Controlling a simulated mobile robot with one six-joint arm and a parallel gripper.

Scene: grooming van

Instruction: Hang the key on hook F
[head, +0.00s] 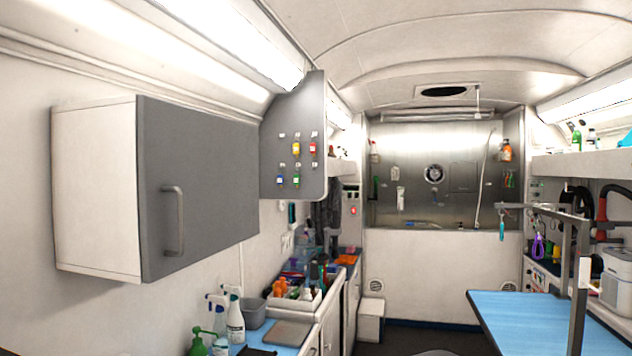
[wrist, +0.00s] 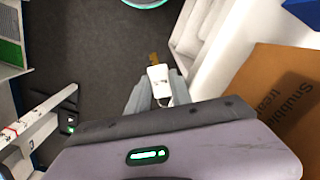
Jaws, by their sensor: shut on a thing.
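My gripper (wrist: 160,98) shows in the wrist view, its grey fingers shut on a key with a white tag (wrist: 158,77). The brass-coloured key (wrist: 154,59) sticks out past the tag, beyond the fingertips. A grey key board (head: 293,102) is in the head view, left of centre, beyond the wall cabinet. It has two rows of small hooks with labels. The top-left and bottom-right places look empty. The hook letters are too small to read. My gripper is not in the head view.
A grey-doored cabinet (head: 200,185) juts from the left wall before the board. Spray bottles (head: 235,318) stand on the counter below. A blue-topped table (head: 520,312) is at right. A cardboard box (wrist: 275,105) lies close right of my gripper in the wrist view.

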